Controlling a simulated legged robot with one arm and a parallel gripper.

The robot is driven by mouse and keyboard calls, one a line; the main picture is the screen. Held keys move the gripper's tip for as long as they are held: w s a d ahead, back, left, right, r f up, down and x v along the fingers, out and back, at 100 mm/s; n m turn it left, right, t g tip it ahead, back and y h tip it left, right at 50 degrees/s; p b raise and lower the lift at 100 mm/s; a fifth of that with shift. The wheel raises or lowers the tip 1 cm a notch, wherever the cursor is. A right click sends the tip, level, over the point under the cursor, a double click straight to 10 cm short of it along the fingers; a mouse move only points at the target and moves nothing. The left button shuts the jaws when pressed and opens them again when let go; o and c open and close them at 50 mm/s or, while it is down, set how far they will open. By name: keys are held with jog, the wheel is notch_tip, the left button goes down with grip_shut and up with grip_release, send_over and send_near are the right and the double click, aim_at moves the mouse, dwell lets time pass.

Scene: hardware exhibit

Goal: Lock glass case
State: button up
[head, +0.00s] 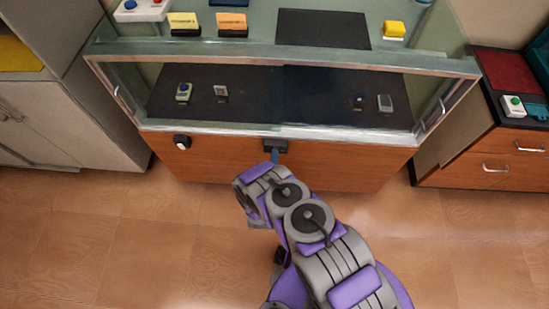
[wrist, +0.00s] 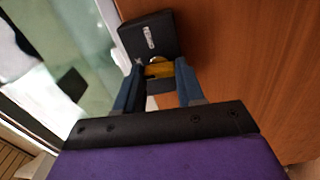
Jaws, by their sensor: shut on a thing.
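The glass case (head: 280,57) stands ahead on a brown wooden base, with its glass front facing me. A small black lock box (head: 276,145) is at the middle of the wooden front, just below the glass. It also shows in the wrist view (wrist: 135,37), with a pale label on its face. My gripper (head: 274,157) is at this box. In the wrist view its blue fingers (wrist: 159,70) are shut on a yellow, brass-like piece (wrist: 159,71) at the box's near side. The piece looks like a key or knob; its exact form and how far it goes in are hidden.
Small devices (head: 184,92) sit on the dark shelf inside the case. A small black-and-white device (head: 182,142) is on the wooden front to the left. Cabinets stand at left (head: 60,120) and right (head: 480,160). The floor (head: 120,240) in front is clear.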

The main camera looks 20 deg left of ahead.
jog(key=shift+s+a+n, duration=0.15)
jog(key=shift+a+n, duration=0.1)
jog(key=shift+n, duration=0.35)
jog(key=o, duration=1)
jog(key=shift+f, duration=0.1)
jog(key=shift+o, duration=0.2)
jog(key=shift+d, duration=0.1)
